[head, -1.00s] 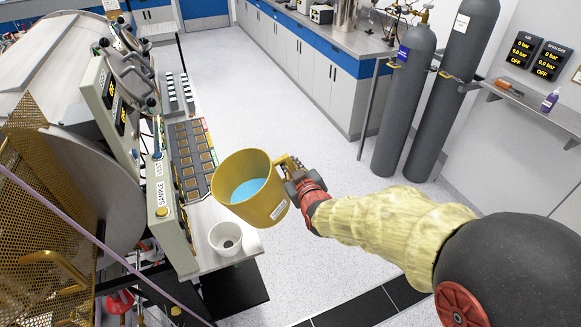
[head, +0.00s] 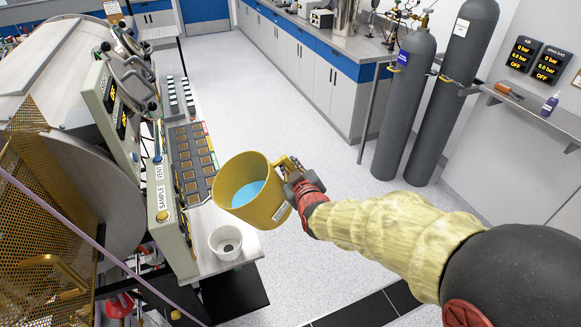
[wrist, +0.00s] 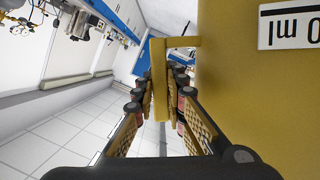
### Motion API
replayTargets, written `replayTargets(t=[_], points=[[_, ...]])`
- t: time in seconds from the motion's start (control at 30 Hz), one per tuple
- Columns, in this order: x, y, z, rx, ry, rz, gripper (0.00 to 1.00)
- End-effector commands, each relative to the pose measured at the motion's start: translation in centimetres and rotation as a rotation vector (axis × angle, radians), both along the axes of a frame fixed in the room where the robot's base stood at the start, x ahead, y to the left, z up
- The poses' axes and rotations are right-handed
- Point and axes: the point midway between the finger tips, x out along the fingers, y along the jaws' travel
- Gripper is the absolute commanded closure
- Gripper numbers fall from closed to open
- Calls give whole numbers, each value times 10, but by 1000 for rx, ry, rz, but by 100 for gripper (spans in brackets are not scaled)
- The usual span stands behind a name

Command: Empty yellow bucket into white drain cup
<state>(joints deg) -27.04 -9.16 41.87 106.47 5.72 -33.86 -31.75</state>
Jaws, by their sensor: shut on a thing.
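The yellow bucket (head: 264,207) hangs in the air, tilted with its mouth toward the left, and blue liquid (head: 248,194) shows inside. My gripper (head: 292,181) is shut on the bucket's handle, at the bucket's right side. In the wrist view the handle (wrist: 159,80) stands between my two fingers, and the bucket's yellow wall (wrist: 265,100) with a white label fills the right side. The white drain cup (head: 226,245) stands upright on the ledge, below and a little left of the bucket, apart from it. A dark round spot shows in its bottom.
The control panel (head: 165,195) marked SAMPLE and VENT stands close left of the cup. A tray of square samples (head: 191,160) lies behind the bucket. Two grey gas cylinders (head: 408,110) stand at the right rear. The floor (head: 300,130) between is clear.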

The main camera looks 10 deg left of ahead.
Motion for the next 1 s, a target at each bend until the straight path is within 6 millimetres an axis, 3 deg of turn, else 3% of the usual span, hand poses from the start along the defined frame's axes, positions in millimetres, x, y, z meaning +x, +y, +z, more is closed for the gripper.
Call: replayTargets(t=[0.03,1.0], points=[[1,1,7,2,-11,-1,100],[-1,5,22,-80,-63,-1,100]])
